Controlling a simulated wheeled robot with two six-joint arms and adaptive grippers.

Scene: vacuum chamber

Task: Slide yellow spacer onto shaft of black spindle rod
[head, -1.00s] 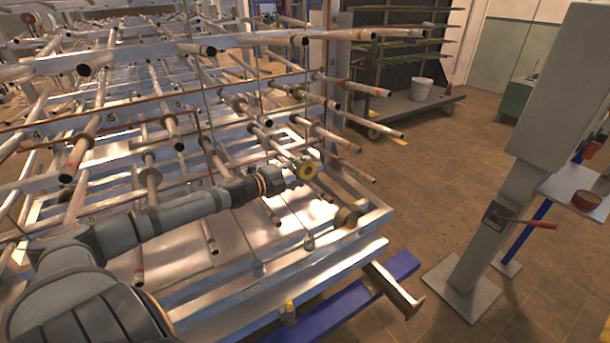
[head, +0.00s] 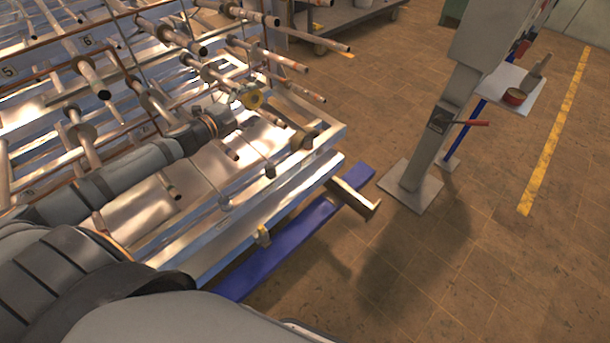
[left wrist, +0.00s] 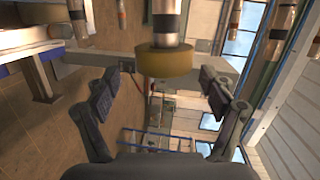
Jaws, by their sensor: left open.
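The yellow spacer (head: 252,98) is a thick ring at the end of a rod in the rack in the head view. In the left wrist view the yellow spacer (left wrist: 165,62) sits at the near end of a metal rod with dark banding (left wrist: 165,22). The ring hides the rod's tip. My left gripper (head: 240,108) is right beside the spacer. In the left wrist view my left gripper (left wrist: 161,88) is open, with its fingers spread below and to either side of the spacer, apart from it. My right gripper is not in view.
A brownish ring (head: 304,139) sits near the metal frame's corner. Several rods stick out around my left arm. A blue beam (head: 300,235) lies along the frame's base. A grey post (head: 425,150) stands at right, beside a small shelf (head: 520,95). The floor between is clear.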

